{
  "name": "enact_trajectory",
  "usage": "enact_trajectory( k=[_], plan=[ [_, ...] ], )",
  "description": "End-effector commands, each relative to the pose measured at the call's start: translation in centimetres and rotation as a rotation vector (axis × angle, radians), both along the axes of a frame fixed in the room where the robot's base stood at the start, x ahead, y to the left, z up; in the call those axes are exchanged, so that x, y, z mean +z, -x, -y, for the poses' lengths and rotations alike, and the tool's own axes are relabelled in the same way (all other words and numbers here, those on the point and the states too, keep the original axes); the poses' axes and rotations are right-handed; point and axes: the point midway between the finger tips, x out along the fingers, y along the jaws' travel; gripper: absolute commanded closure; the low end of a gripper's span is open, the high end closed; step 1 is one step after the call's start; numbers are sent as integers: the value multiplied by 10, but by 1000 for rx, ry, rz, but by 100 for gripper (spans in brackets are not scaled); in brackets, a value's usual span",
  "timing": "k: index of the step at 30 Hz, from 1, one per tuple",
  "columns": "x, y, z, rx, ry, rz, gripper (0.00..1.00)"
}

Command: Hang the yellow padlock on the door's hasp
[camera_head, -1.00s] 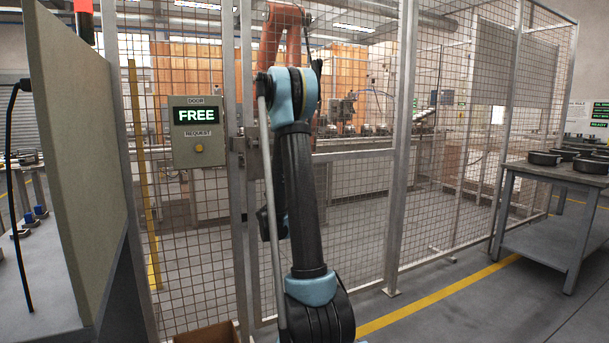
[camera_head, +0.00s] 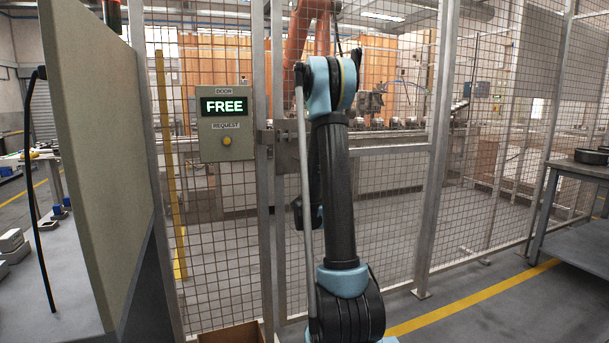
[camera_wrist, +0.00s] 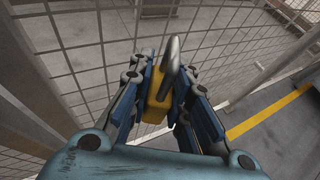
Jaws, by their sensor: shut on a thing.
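The yellow padlock (camera_wrist: 156,97) is between the fingers of my gripper (camera_wrist: 166,88) in the wrist view, its grey shackle (camera_wrist: 173,55) pointing up and away. My gripper is shut on the padlock's body. In the head view my own arm hides the padlock and most of the gripper. The mesh door (camera_head: 375,215) stands in front of me and looks closed. A metal latch fitting (camera_head: 267,137), which seems to be the hasp, sits on the door's left edge beside the post. The padlock is apart from the mesh in the wrist view.
A grey door-request box (camera_head: 226,124) reading FREE hangs left of the latch. A tall beige panel (camera_head: 95,160) stands close on the left. A grey table (camera_head: 575,200) is at the right. A brown box (camera_head: 232,333) lies low in front. Open floor lies right of my arm.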

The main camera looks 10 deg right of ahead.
Motion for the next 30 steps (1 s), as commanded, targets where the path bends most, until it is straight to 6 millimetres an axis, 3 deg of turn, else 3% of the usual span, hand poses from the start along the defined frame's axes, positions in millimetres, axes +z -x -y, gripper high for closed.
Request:
enact_trajectory(
  k=[8, 21, 30],
  plan=[
    [34, 21, -21, -219, 4, 1, 100],
    [142, 86, -39, -631, 2, 2, 100],
    [187, 115, -45, -766, 1, 0, 100]
  ],
)
